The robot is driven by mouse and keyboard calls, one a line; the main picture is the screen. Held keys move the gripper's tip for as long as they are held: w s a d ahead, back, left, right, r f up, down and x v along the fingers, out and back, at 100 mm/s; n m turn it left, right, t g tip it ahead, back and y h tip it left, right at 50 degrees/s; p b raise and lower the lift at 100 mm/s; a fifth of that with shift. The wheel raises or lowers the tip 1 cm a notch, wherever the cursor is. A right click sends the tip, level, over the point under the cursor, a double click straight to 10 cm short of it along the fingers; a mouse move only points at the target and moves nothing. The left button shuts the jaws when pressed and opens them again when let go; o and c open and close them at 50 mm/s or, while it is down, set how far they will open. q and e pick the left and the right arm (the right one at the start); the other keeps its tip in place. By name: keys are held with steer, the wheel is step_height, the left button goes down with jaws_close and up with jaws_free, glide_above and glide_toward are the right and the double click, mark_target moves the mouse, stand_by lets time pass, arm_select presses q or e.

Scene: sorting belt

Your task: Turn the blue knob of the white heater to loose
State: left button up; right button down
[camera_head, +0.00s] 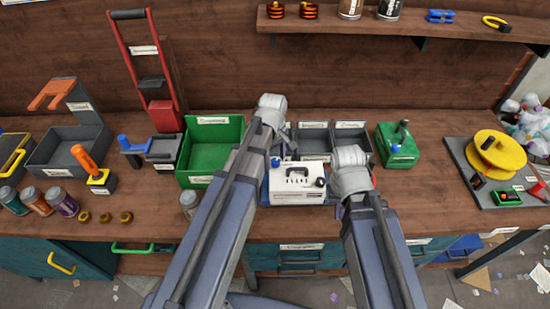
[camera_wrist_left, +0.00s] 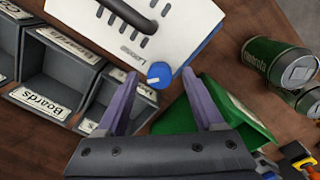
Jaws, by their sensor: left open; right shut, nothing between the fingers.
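The white heater (camera_head: 300,196) stands on the bench in front of me, with a dark handle on top. It also shows at the top of the left wrist view (camera_wrist_left: 110,32). Its blue knob (camera_wrist_left: 158,75) is at the edge near a small printed label, and has a pale mark on it. My left gripper (camera_wrist_left: 160,76) is open, with its two purple fingers on either side of the knob; I cannot tell if they touch it. My right gripper (camera_head: 340,211) is shut and empty, low to the right of the heater, its fingers mostly hidden by my arm.
Grey bins (camera_head: 315,140) stand just behind the heater. A green crate (camera_head: 214,120) is to the left and a green box (camera_head: 397,150) to the right. A can (camera_head: 188,202) stands left of my left arm. A yellow spool (camera_head: 496,150) is far right.

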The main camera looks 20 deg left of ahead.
mark_target(274, 162)
arm_select(q)
steer(key=shift+s+r+p, duration=0.1)
steer(key=shift+r+p, duration=3.75)
steer(key=shift+r, duration=0.1)
arm_select(e)
step_height(274, 162, up, 8)
steer(key=shift+f, duration=0.15)
